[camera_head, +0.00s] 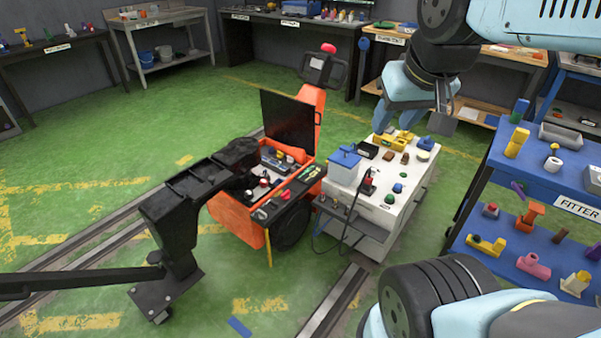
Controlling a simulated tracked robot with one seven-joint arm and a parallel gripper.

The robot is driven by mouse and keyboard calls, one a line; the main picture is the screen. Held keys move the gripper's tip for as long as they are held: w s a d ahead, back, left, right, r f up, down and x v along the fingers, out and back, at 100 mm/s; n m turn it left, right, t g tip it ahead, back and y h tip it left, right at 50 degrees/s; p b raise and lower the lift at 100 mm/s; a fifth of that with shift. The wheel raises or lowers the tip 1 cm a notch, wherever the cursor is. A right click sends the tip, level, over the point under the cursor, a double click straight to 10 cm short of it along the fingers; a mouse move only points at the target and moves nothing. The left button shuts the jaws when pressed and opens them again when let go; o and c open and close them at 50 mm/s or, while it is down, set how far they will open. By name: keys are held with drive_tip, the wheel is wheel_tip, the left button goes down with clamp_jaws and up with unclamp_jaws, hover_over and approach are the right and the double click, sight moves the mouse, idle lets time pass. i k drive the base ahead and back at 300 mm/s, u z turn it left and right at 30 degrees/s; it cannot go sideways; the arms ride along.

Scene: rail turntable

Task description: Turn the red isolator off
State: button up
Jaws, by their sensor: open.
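An orange machine (232,213) with a raised black lid (290,118) stands on the floor in the middle. A red mushroom-shaped top (328,47) sits on the handle. My gripper (398,116) is open and empty, right of the machine, in front of or above the far end of the white cart; it appears apart from the machine.
A white cart (385,215) with small parts and a cable stands close to the machine's right side. A black jointed frame (175,225) stands at the left. A blue shelf rack (540,180) is at right. Rails (75,257) cross the floor; green floor is clear behind the machine.

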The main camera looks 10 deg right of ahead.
sight(284, 197)
drive_tip(key=z, duration=0.15)
drive_tip(key=i, duration=1.45)
drive_tip(key=u, duration=0.55)
